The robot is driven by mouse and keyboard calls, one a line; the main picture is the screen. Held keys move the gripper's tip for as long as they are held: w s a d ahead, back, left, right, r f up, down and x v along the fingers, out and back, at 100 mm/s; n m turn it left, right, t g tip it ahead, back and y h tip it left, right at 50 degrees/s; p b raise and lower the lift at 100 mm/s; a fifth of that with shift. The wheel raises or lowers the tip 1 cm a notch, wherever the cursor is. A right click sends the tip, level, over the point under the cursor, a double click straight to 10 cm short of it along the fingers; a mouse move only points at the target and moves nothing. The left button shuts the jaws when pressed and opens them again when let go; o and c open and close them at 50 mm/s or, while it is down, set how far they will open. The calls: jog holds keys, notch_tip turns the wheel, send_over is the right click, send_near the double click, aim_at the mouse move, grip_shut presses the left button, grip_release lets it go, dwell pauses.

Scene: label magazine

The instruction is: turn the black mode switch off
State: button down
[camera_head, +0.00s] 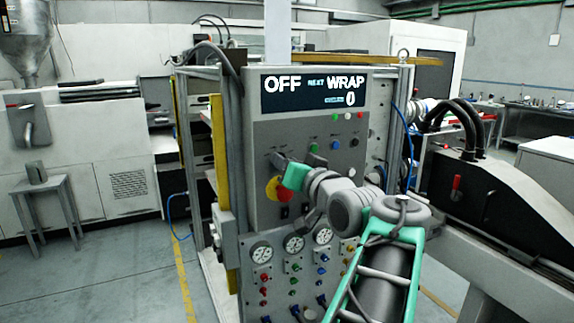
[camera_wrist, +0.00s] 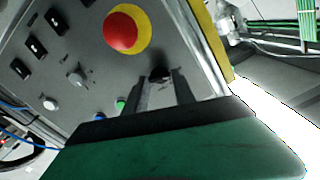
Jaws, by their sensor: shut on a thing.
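The grey control panel (camera_head: 262,135) carries a lit display (camera_head: 300,104) that reads "OFF NEXT WRAP" with a 0 below. The black mode switch (camera_wrist: 160,72) is a small dark knob on the panel face in the wrist view. My gripper (camera_wrist: 160,83) reaches the panel with its two dark fingers shut on this switch, hiding most of it. In the head view my gripper (camera_head: 279,161) meets the panel left of centre, below the display, and the switch is too small to read there. The knob's pointing direction cannot be made out.
A red emergency stop (camera_wrist: 122,30) on a yellow disc sits close to the fingers; it also shows in the head view (camera_head: 285,189), just below my gripper. Several other knobs, buttons and black rockers (camera_wrist: 38,47) share the panel. Gauges (camera_head: 262,252) line the lower box.

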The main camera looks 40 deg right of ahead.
jog(key=c, duration=1)
grip_release()
jog(key=shift+c, duration=0.2)
jog(key=shift+s, duration=0.1)
jog(key=b+v, duration=0.1)
jog(key=v, duration=0.6)
jog(key=shift+s+a, duration=0.2)
jog(key=shift+s, duration=0.1)
